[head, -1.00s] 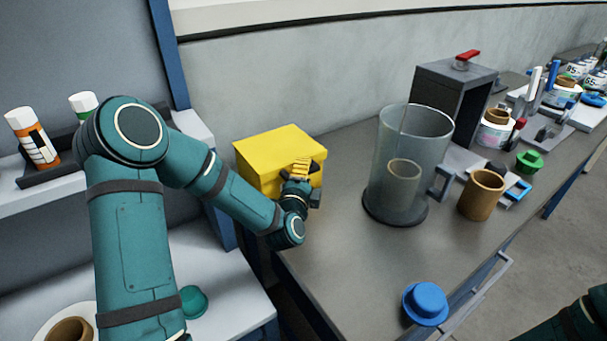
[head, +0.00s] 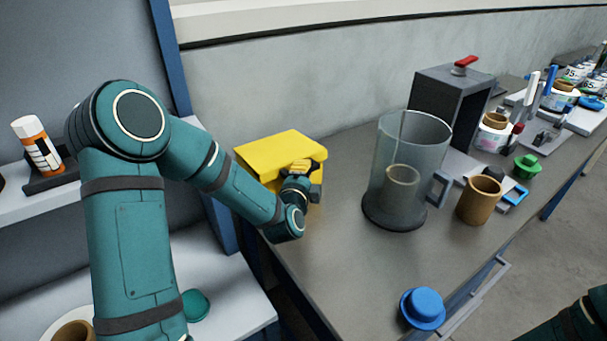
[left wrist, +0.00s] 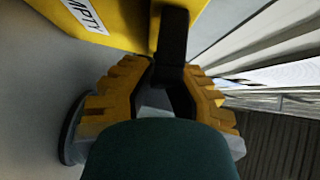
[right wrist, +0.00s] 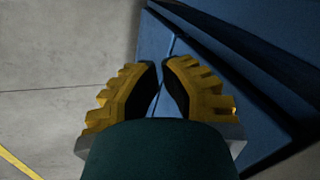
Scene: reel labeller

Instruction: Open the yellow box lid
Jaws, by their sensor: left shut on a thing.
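The yellow box (head: 275,150) stands at the back left of the grey bench, against the wall. Its lid looks shut in the head view. My left gripper (head: 303,170) is at the box's front right side. In the left wrist view, its fingers (left wrist: 173,72) are shut on a black handle (left wrist: 172,35) at the yellow box (left wrist: 118,22), which carries a white label reading "MPTY", partly cut off. The gripper hides part of the box front in the head view. My right gripper (right wrist: 161,70) looks shut and empty, with blue metal and floor behind it.
A blue knob-shaped part (head: 423,308) sits near the bench's front edge. A dark stand (head: 452,105) is at the back. Bench between box and jug is clear.

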